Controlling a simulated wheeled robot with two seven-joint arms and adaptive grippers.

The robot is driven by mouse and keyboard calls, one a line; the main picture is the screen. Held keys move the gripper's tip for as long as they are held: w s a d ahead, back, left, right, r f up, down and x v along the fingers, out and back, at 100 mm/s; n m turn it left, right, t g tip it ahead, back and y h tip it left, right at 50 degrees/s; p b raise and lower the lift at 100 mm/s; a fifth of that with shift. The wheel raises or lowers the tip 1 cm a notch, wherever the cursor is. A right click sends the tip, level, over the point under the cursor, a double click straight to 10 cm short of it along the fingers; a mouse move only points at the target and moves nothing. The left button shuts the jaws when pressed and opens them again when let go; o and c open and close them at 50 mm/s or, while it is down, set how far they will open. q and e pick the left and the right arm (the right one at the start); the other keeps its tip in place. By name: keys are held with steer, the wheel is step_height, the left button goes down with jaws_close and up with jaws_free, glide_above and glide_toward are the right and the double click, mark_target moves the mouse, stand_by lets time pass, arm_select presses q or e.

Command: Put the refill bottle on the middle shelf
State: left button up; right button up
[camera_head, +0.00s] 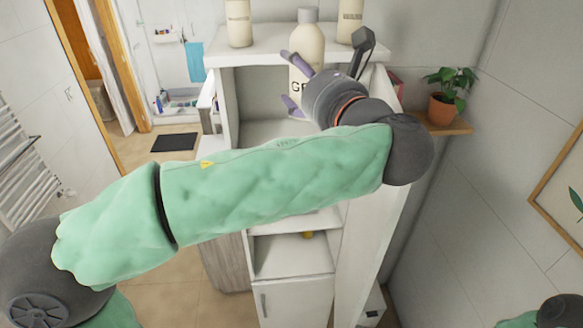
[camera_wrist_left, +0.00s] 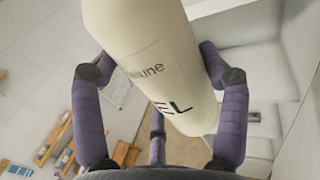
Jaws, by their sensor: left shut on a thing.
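The cream refill bottle (camera_head: 307,45) is upright in the head view, in front of the white shelf unit's upper opening. Dark letters show on it, partly covered. My left gripper (camera_head: 300,82) is shut on it, its purple fingers around the body. The middle shelf (camera_head: 272,130) shows as a pale board below the opening, partly hidden by my left arm. My right gripper is not in view.
Two similar bottles stand on the top shelf (camera_head: 280,48), one at left (camera_head: 238,22) and one at right (camera_head: 350,22). A lower shelf (camera_head: 285,260) holds a small yellow item (camera_head: 308,234). A potted plant (camera_head: 444,105) sits on a wall ledge at right.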

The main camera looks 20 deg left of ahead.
arm_select(q)
steer(key=w+d+f+m+t+h, duration=0.1)
steer(key=w+f+m+t+h, duration=0.1)
steer(key=f, duration=1.3)
steer(key=w+d+f+m+t+h, duration=0.1)
steer(key=f+h, duration=0.3)
steer(key=f, duration=1)
steer(key=w+d+f+m+t+h, duration=0.1)
steer(key=w+f+m+t+h, duration=0.1)
steer(key=f, duration=1.3)
steer(key=shift+w+f+m+t+h, duration=0.35)
steer(key=shift+w+m, duration=0.3)
steer(key=shift+m, duration=0.25)
steer(key=shift+d+r, duration=0.1)
